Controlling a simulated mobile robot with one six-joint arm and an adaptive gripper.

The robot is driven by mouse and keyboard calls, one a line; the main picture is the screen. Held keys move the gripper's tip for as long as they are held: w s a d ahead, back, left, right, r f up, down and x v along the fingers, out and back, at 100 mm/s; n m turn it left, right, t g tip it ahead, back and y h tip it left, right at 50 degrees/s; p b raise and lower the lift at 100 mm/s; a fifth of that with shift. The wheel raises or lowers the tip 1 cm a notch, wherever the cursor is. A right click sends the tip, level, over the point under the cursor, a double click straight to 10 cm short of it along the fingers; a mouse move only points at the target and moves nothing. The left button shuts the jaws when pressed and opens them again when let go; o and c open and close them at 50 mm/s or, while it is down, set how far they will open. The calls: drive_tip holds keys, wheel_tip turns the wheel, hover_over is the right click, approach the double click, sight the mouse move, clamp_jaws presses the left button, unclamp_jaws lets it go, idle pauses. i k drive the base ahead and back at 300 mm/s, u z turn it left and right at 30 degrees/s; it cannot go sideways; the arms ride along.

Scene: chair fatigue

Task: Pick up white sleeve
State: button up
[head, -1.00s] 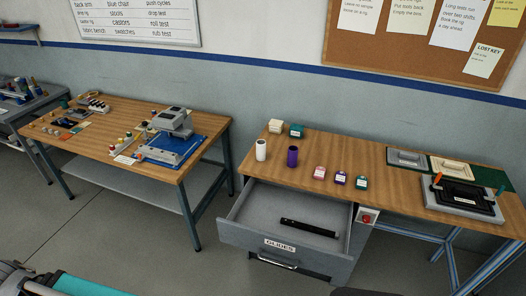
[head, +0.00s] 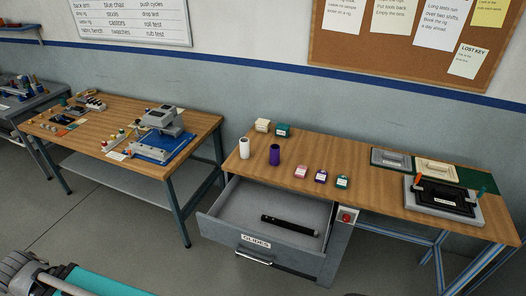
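The white sleeve (head: 244,148) is a small upright cylinder at the left end of the right-hand wooden table (head: 395,203). A purple sleeve (head: 274,155) stands upright just to its right. My gripper cannot be made out in the head view. A grey and teal part, which may belong to my own arm, shows at the bottom left corner, and nothing is seen held.
An open drawer (head: 225,213) labelled "GLIDES" juts out below the sleeves, with a black bar (head: 290,226) inside. Cream (head: 262,125) and green (head: 283,131) blocks stand behind. Small pink, purple and green containers stand right. Another table (head: 98,152) is left.

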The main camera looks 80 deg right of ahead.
sight(245, 148)
drive_tip(key=z, duration=0.05)
drive_tip(key=k, duration=1.3)
drive_tip(key=z, duration=1.75)
drive_tip(key=i, duration=1)
drive_tip(key=u, duration=0.05)
